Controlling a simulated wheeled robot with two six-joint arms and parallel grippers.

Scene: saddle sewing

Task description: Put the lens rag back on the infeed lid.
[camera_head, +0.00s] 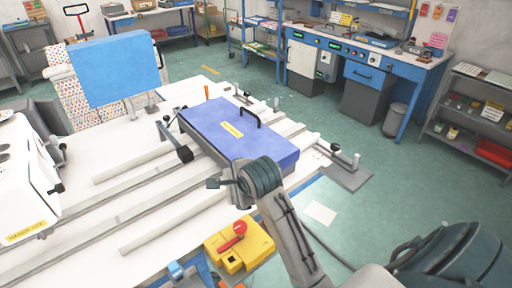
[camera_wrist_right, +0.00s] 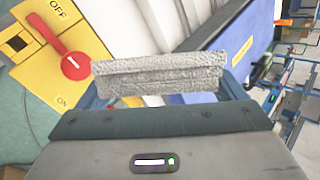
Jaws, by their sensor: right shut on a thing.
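The lens rag (camera_wrist_right: 160,76) is a grey, rough-textured folded cloth in the right wrist view. My right gripper (camera_wrist_right: 162,88) is shut on it, with the rag lying across the fingertips. In the head view my right gripper (camera_head: 214,184) is by the near edge of a blue-violet lid (camera_head: 213,118), which looks like the infeed lid. The lid is closed flat, with a black handle and a yellow label. It also shows behind the rag in the right wrist view (camera_wrist_right: 242,38). My left gripper is not in view.
A yellow switch box (camera_head: 256,248) with a red rotary handle is near the arm, below the lid. A black lever clamp (camera_head: 177,148) stands at the lid's left side. A raised blue panel (camera_head: 115,68) is at the back left. White rails cross the machine bed.

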